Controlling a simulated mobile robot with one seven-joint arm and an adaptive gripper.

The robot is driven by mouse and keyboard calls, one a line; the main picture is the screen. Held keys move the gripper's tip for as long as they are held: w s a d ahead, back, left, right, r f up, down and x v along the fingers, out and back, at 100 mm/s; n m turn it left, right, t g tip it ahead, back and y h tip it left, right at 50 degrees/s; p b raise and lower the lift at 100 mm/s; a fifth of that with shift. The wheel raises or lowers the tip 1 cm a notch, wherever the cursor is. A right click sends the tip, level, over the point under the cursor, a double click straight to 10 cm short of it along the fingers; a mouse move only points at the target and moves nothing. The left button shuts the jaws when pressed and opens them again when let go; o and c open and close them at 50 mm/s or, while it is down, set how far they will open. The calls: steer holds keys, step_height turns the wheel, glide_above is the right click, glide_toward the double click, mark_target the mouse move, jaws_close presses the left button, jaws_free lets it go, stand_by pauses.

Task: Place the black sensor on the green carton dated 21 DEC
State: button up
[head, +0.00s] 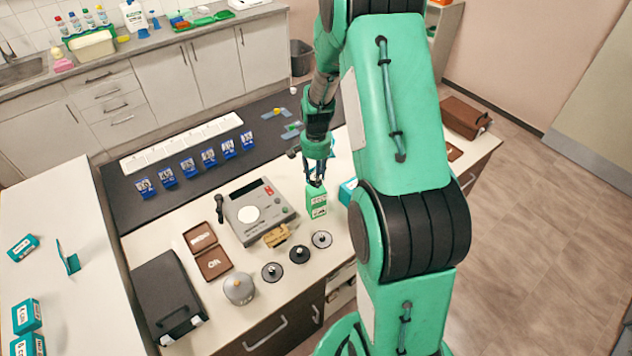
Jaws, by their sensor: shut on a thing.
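My gripper (316,178) points down over the counter, just above a green carton (317,204) that stands upright with a pale printed label. It is shut on a small dark thing, the black sensor (316,183), at the carton's top. I cannot tell whether the sensor touches the carton. The label's date is too small to read. A teal carton (347,191) stands just right of it, partly hidden behind my arm.
A grey scale-like device (262,213) sits close left of the green carton. Black discs (299,254), a grey round weight (239,289), brown trays (214,262) and a black case (168,295) crowd the counter. Teal boxes (27,316) lie on the left white table.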

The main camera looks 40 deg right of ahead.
steer(key=shift+f, duration=1.65)
steer(key=shift+f, duration=0.15)
steer(key=o, duration=1.2)
step_height(320, 180, up, 12)
steer(key=shift+r, duration=0.2)
